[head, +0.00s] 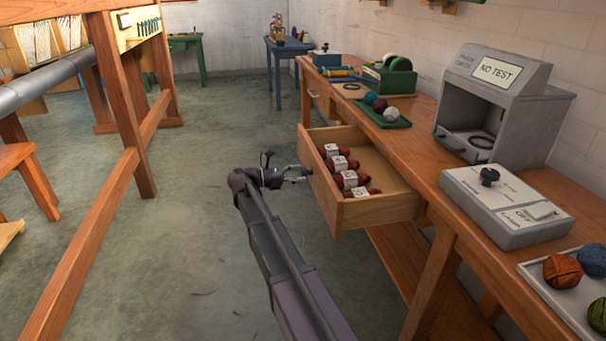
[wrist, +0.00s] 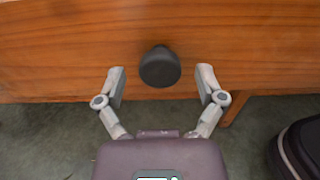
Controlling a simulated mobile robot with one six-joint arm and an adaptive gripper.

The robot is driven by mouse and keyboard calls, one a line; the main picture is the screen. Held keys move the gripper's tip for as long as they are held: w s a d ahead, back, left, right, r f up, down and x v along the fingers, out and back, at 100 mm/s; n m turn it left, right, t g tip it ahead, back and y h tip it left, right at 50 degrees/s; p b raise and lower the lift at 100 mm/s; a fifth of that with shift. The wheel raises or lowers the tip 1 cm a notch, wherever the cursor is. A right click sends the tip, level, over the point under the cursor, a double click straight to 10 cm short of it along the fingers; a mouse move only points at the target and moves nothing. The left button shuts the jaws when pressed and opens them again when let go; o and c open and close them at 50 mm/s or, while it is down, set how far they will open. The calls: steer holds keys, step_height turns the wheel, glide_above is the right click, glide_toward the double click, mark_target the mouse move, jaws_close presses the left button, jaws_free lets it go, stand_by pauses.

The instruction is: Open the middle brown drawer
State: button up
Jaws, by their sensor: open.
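The brown wooden drawer (head: 318,185) stands pulled out from the long workbench in the head view. Several dark red skeins with white labels (head: 340,163) lie in a row inside it. Its wooden front (wrist: 60,55) fills the upper wrist view, with a round black knob (wrist: 160,67) at the middle. My gripper (head: 297,173) is at the drawer's front, seen from the side. In the wrist view my gripper (wrist: 162,76) is open, one finger on each side of the knob, with gaps on both sides. The knob is not clear in the head view.
The workbench (head: 425,140) carries a grey test box (head: 500,95), a switch box (head: 505,205) and a tray of yarn balls (head: 555,300). A closed drawer with a handle (head: 313,94) is farther back. A wooden frame (head: 85,240) stands left; floor between is clear.

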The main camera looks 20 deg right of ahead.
steer(key=w+a, duration=0.2)
steer(key=a, duration=0.8)
steer(key=shift+a, duration=0.25)
steer(key=s+d+f+m+t+y+p, duration=0.1)
steer(key=s+d+f+m+t+y, duration=0.1)
steer(key=s+f+m+y, duration=0.75)
steer(key=s+a+f+m+y, duration=0.3)
steer(key=s+a+y, duration=0.1)
steer(key=s, duration=0.3)
steer(key=s+a+f+m+t+y+p, duration=0.1)
steer(key=s+a+f+m+y, duration=0.2)
steer(key=s, duration=0.5)
steer(key=shift+s+a+f+y, duration=0.3)
steer(key=shift+a+y, duration=0.25)
steer(key=shift+a, duration=0.6)
steer(key=shift+f, duration=0.1)
step_height(320, 180, down, 16)
steer(key=b, duration=1.5)
steer(key=shift+b, duration=0.4)
